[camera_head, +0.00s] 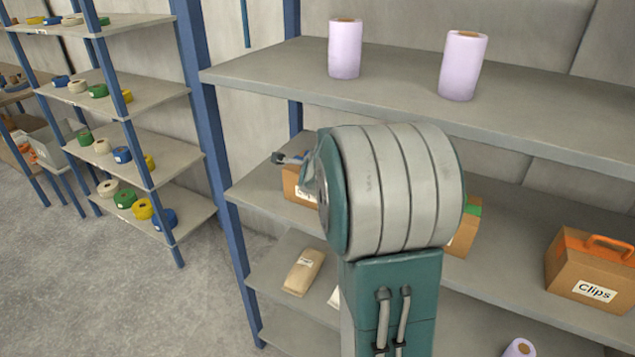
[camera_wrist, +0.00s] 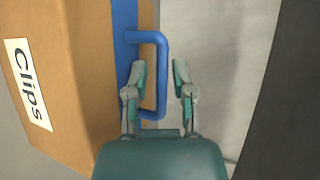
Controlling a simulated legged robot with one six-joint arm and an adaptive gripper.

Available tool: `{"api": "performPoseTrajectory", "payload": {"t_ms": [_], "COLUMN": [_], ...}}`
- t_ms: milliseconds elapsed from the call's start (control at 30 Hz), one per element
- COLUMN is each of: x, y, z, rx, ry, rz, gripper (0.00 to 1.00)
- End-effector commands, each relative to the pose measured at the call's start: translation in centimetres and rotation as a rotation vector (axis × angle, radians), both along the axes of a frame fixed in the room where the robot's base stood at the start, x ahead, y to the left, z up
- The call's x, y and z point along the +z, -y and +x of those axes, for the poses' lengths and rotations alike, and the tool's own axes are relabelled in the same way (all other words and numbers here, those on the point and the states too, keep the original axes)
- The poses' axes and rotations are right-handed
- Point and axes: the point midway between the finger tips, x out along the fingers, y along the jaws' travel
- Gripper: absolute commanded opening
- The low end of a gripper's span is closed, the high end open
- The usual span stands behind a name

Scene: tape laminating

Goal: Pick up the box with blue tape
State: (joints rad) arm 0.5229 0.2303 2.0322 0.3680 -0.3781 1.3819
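In the wrist view, a brown cardboard box (camera_wrist: 70,80) with a white "Clips" label fills the left side. Blue tape (camera_wrist: 122,60) runs along its edge, with a blue handle (camera_wrist: 163,60) sticking out to the right. My gripper (camera_wrist: 159,72) is open, with one finger on either side of the handle's outer bar. I cannot tell whether either finger touches it. In the head view, my arm hides most of the gripper (camera_head: 292,159).
To the right on the same shelf are a partly hidden box with green tape (camera_head: 465,225) and an orange-taped Clips box (camera_head: 590,272). Purple rolls (camera_head: 345,48) stand on the shelf above. A blue post (camera_head: 215,150) stands left. Packets (camera_head: 304,272) lie below.

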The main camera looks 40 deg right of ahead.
Motion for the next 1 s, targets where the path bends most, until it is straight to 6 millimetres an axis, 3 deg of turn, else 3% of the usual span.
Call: {"api": "performPoseTrajectory", "payload": {"t_ms": [233, 267, 300, 333, 767, 1000], "x": [0.0, 0.0, 0.0, 0.0, 0.2, 2.8], "y": [0.1, 0.1, 0.1, 0.1, 0.1, 0.1], "z": [0.1, 0.1, 0.1, 0.1, 0.1, 0.1], "rx": [0.0, 0.0, 0.0, 0.0, 0.001, -0.001], "ry": [0.0, 0.0, 0.0, 0.0, 0.0, 0.005], "rz": [0.0, 0.0, 0.0, 0.0, -0.002, -0.004], "gripper": [0.32, 0.23, 0.05, 0.0, 0.0, 0.0]}}
